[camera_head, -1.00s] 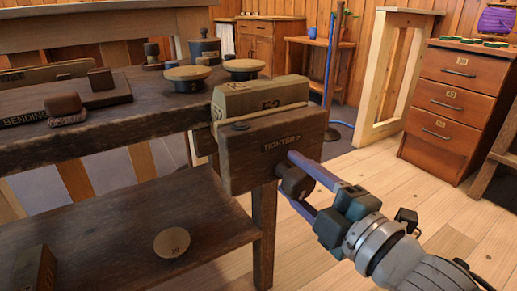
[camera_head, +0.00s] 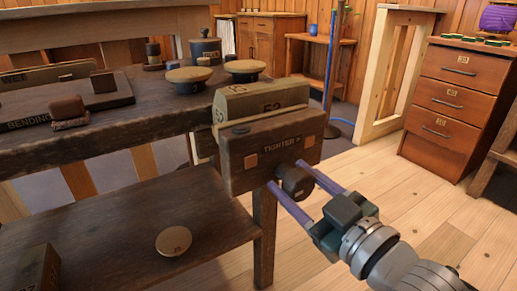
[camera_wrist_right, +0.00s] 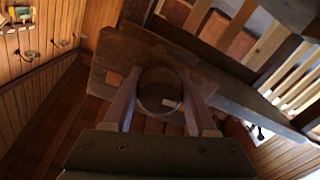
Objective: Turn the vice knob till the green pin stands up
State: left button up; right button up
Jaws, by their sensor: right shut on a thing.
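The wooden vice (camera_head: 240,165) is at the right end of the workbench, with "TIGHTER" lettered on its front face and two orange squares there. A pale block marked "52" (camera_head: 262,97) stands behind its front jaw. The dark round knob (camera_head: 296,181) sticks out of the vice face. My right gripper (camera_head: 291,174) is shut on the knob, one purple finger on each side. In the right wrist view the knob (camera_wrist_right: 160,88) sits between both fingers, with a small pale mark on its end. I cannot make out a green pin. My left gripper is not in view.
The workbench (camera_head: 150,107) carries two round caps (camera_head: 188,75) and a "BENDING" block (camera_head: 75,105) with a small dark piece on it. A round disc (camera_head: 173,241) lies on the lower shelf (camera_head: 120,225). A drawer cabinet (camera_head: 455,105) stands at right, with open floor before it.

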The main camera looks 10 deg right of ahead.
jog(key=m, duration=0.3)
jog(key=shift+a+r+m, duration=0.1)
jog(key=shift+r+m, duration=0.1)
jog(key=shift+m, duration=0.2)
jog(key=m, duration=0.3)
jog(key=shift+m, duration=0.3)
jog(key=m, duration=0.3)
jog(key=shift+a+m, duration=0.15)
jog(key=shift+m, duration=0.15)
jog(key=m, duration=0.3)
jog(key=shift+m+b, duration=0.3)
jog(key=shift+b, duration=0.05)
jog(key=m+b, duration=0.1)
jog(key=m, duration=0.5)
jog(key=shift+r, duration=0.15)
jog(key=m+b, duration=0.1)
jog(key=m, duration=0.3)
jog(key=shift+m+b, duration=0.3)
jog(key=shift+b, duration=0.1)
jog(key=shift+r+m+b, duration=0.15)
jog(key=shift+m+b, duration=0.2)
jog(key=shift+m, duration=0.65)
jog(key=shift+m, duration=0.3)
